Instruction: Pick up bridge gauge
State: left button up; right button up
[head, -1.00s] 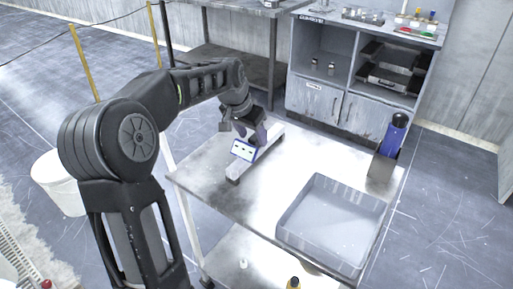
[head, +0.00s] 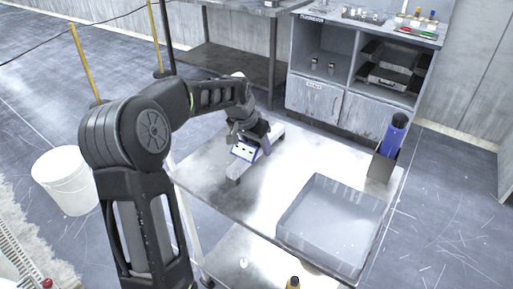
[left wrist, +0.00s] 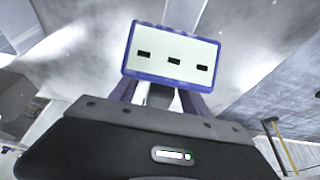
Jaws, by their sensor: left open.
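The bridge gauge (head: 237,172) is a grey bar lying on the metal table, with a blue-framed white display (head: 244,152) near its middle. The display also shows large in the left wrist view (left wrist: 172,55), with three dark marks on its face. My left gripper (head: 258,146) is low over the gauge, right behind the display. Its fingers (left wrist: 160,97) are open and partly hidden behind the display in the left wrist view. I cannot tell whether they touch the gauge. My right gripper is not in view.
A grey open tray (head: 333,222) takes up the front right of the table (head: 205,178). A holder with a blue cylinder (head: 395,133) stands at the right corner. A cabinet (head: 345,110) is behind. A white bucket (head: 66,182) stands on the floor at left.

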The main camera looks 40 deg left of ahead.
pick_arm(q)
jog(key=shift+c, duration=0.4)
grip_shut()
jog(key=shift+r, duration=0.1)
dwell(0.9)
